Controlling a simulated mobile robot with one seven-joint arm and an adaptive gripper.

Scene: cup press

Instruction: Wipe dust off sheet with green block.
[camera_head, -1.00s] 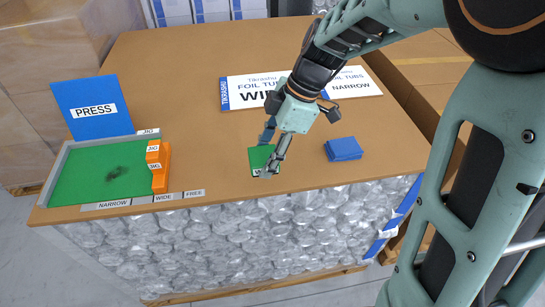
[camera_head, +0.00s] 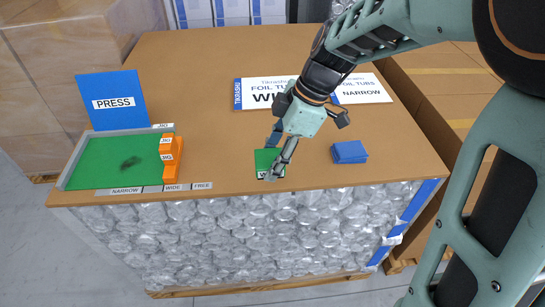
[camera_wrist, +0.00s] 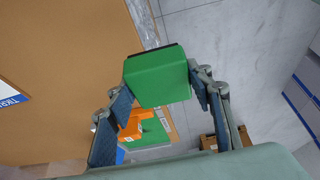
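My gripper (camera_head: 279,163) is at the block, fingers pointing down. In the wrist view the block (camera_wrist: 158,78) fills the space between the fingertips (camera_wrist: 160,92), which appear closed on its sides. I cannot tell whether the block touches the table. The green sheet (camera_head: 98,165) lies in a grey-rimmed area at the table's left, with a dark dust patch (camera_head: 131,163) on it.
An orange stepped piece (camera_head: 172,160) stands at the sheet's right edge. A blue PRESS sign (camera_head: 113,98) stands behind the sheet. Blue pads (camera_head: 349,152) lie right of the block, and white foil tub signs (camera_head: 362,88) lie behind.

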